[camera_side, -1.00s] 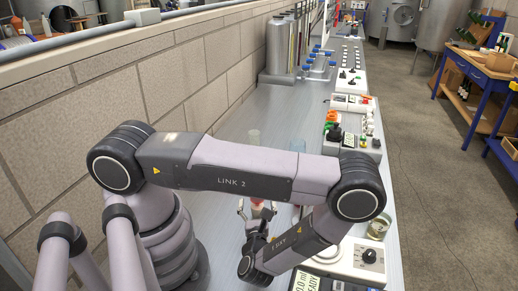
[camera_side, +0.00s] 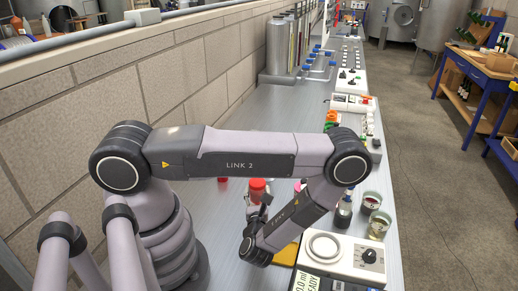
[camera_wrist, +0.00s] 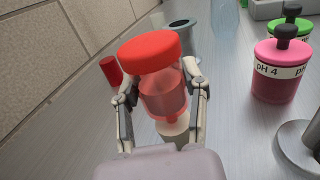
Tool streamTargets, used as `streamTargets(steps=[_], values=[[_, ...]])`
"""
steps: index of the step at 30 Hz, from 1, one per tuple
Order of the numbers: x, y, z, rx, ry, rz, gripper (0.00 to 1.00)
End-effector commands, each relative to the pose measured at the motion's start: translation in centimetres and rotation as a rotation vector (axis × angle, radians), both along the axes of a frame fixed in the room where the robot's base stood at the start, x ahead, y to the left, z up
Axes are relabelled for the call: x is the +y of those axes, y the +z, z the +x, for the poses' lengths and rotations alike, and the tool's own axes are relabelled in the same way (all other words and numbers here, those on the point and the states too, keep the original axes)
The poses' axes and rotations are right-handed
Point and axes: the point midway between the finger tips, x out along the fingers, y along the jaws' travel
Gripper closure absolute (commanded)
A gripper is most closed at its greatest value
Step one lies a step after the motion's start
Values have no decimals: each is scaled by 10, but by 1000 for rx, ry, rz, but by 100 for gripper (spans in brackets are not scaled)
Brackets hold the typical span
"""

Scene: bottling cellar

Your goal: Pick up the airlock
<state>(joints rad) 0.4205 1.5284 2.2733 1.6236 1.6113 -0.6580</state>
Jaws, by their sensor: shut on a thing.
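The airlock (camera_wrist: 163,92) has a wide red cap, a clear body with reddish liquid and a pale stopper below. It stands nearly upright between the two fingers of my gripper (camera_wrist: 160,98), which is shut on its body. In the side view its red cap (camera_side: 258,184) shows above my gripper (camera_side: 257,202). My forearm and wrist hide part of the gripper there. The airlock's lower end is partly hidden by my gripper in the wrist view.
A small red cylinder (camera_wrist: 110,70) lies near the wall, left of the airlock. A pink "pH 4" bottle (camera_wrist: 281,75) stands to the right. A scale (camera_side: 340,255) and glass jars (camera_side: 378,225) stand at the bench's right edge.

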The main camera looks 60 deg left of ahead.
Motion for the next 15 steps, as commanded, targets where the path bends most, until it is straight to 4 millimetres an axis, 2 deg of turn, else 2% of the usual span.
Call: streamTargets(steps=[1,5,11,15], values=[[0,0,0,0,0,0,77],[0,0,0,0,0,0,94],[0,0,0,0,0,0,94],[0,10,0,-1,0,0,94]])
